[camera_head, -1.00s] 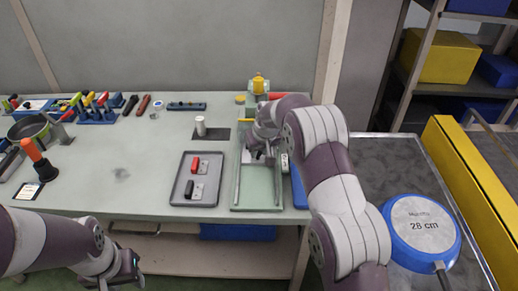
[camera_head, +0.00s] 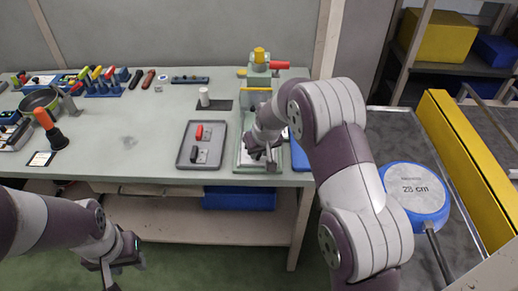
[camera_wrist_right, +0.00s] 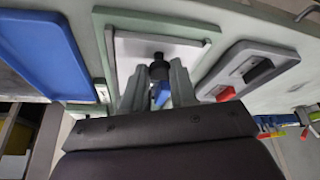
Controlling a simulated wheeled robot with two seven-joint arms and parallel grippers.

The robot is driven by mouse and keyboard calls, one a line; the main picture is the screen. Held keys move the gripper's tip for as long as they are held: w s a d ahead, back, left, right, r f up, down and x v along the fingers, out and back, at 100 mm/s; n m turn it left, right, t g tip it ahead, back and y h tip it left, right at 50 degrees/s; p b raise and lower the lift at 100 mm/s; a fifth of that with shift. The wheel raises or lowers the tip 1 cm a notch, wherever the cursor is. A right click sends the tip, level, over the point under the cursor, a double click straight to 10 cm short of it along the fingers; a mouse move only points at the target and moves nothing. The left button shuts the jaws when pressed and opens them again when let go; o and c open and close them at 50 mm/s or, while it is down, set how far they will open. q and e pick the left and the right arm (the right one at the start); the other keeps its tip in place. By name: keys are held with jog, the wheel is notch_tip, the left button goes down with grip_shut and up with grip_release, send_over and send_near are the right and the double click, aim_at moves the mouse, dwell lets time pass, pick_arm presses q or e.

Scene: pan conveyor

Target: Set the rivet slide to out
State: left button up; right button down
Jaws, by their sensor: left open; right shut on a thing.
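The rivet station (camera_head: 258,90) stands at the back right of the bench, with a yellow top and a red handle. Its green railed bed runs toward the front edge. The pale slide plate (camera_wrist_right: 190,52) lies at the front end of the bed, and its edge shows in the head view (camera_head: 245,161). My right gripper (camera_head: 265,157) is shut on the slide's black knob (camera_wrist_right: 159,68), between its two fingers in the wrist view. My arm hides part of the bed. My left gripper (camera_head: 122,262) is open and empty, low in front of the bench.
A grey tray (camera_head: 183,150) with a red and a black block lies left of the bed. A blue tray (camera_head: 298,155) is close on its right. A blue-rimmed 28 cm pan (camera_head: 415,190) lies on the conveyor at right. A white cylinder (camera_head: 204,97) stands behind the grey tray.

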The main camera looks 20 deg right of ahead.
jog(key=shift+s+f, duration=0.15)
jog(key=shift+f, duration=0.05)
jog(key=c, duration=1.2)
grip_release()
jog(key=shift+o, duration=0.2)
jog(key=shift+s+a+r, duration=0.1)
jog(key=shift+r, duration=0.05)
jog(key=v, duration=1.2)
jog(key=shift+r, duration=0.4)
jog(key=s+f+g+p, duration=0.1)
jog(key=s+p, duration=0.1)
jog(key=s, duration=0.9)
jog(key=s+d+f+m+g+p, duration=0.1)
jog(key=s+g+p, duration=0.1)
jog(key=s, duration=0.9)
jog(key=shift+s+f+h+p, duration=0.3)
jog(key=shift+f+p, duration=0.05)
